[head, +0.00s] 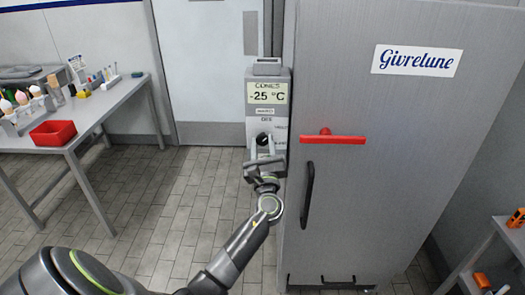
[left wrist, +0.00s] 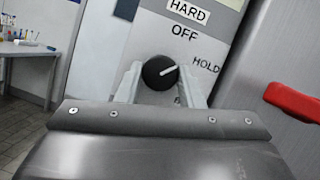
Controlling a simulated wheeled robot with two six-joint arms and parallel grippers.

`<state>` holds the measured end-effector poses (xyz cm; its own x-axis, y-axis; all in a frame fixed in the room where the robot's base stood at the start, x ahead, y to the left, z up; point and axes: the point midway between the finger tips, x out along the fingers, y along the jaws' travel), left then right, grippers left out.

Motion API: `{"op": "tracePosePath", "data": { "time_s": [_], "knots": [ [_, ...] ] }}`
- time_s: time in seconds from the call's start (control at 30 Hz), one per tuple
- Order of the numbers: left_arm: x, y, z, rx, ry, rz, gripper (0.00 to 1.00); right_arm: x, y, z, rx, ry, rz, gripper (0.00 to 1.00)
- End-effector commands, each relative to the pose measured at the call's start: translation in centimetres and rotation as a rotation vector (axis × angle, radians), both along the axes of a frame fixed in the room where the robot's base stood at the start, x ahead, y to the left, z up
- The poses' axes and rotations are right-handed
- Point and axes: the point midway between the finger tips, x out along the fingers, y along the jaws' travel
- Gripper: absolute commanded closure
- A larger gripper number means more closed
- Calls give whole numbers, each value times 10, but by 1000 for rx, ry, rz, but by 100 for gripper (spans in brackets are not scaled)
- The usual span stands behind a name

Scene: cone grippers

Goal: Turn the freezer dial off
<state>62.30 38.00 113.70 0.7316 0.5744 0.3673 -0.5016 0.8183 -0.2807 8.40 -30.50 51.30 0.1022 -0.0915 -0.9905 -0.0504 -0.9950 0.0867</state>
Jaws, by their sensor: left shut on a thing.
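The freezer dial (left wrist: 160,72) is a round black knob with a white pointer line. In the left wrist view the pointer aims right and slightly up, toward the HOLD label (left wrist: 206,66) and away from the OFF label (left wrist: 184,33). The dial also shows in the head view (head: 263,139), on a grey control box (head: 282,82) reading -25 °C. My left gripper (head: 265,144) is shut on the dial, one finger on each side; its fingers show in the left wrist view (left wrist: 159,83). My right gripper is not in view.
The grey freezer (head: 400,130) stands right of the box, with a red bar (head: 332,138) and a black handle (head: 308,195). The tiled floor between is clear.

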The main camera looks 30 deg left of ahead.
Motion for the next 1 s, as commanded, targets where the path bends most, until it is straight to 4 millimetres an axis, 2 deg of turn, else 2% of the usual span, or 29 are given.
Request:
{"op": "tracePosePath", "data": {
  "time_s": [0.03, 0.1, 0.4, 0.7, 1.0],
  "knots": [
    [1, -1, -4, -40, -25, -2, 89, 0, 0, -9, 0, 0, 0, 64],
    [1, -1, -4, -96, -60, -1, 89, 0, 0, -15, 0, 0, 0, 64],
    [2, -3, -1, -337, -206, 0, 89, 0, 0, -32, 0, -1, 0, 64],
    [2, -4, 1, -532, -324, 0, 89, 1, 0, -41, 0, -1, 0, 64],
    [2, -4, 2, -638, -389, 1, 89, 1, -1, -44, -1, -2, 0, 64]
  ]
}}
